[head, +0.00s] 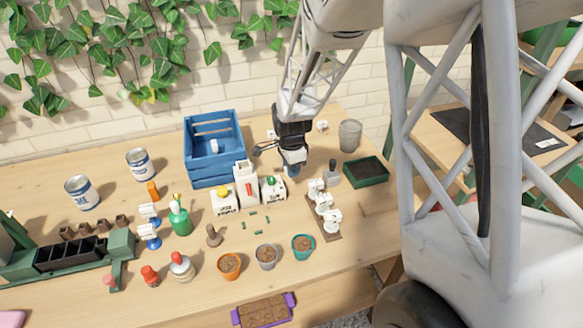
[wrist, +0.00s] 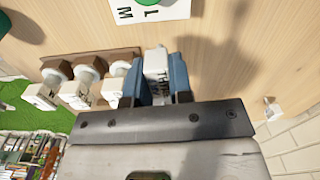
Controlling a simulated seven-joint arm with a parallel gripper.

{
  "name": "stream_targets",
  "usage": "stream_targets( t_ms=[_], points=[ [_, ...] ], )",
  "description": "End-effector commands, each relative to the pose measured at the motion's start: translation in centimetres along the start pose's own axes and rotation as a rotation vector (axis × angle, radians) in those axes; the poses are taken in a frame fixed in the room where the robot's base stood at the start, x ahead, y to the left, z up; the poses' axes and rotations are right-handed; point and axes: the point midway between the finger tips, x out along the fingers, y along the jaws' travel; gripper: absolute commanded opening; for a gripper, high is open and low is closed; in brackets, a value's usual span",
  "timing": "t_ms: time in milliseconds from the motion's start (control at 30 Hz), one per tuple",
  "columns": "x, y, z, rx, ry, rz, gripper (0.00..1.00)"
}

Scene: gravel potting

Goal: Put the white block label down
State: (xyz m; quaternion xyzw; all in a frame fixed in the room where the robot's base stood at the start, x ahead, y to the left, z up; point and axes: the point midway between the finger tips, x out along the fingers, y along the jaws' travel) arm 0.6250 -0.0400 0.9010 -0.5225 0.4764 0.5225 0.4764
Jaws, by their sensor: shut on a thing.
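My gripper (wrist: 158,82) has two blue fingers shut on a white block label (wrist: 156,62) with dark lettering, seen end-on in the wrist view. In the head view my gripper (head: 294,168) hangs over the table behind the white boxes, and the held block cannot be made out there. A brown rack (head: 333,237) with several similar white blocks stands to the right and nearer the front. It also shows left of the fingers in the wrist view.
White boxes (head: 246,190) with coloured knobs stand close to my gripper on the left. A blue crate (head: 213,178) is behind them. Small pots stand at the front.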

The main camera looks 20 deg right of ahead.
Motion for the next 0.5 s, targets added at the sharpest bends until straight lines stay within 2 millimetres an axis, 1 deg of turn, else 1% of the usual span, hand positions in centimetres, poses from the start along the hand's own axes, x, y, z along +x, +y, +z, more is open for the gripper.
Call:
stream_targets(
  t_ms=[167,267,367,500],
  points=[
    [-0.1,0.0,0.0,0.0,0.0,0.0,0.0],
    [-0.5,0.0,0.0,0.0,0.0,-0.001,0.0],
    [-1.4,0.0,0.0,0.0,0.0,-0.002,0.0],
    [-3.4,0.0,0.0,0.0,0.0,-0.001,0.0]
  ],
)
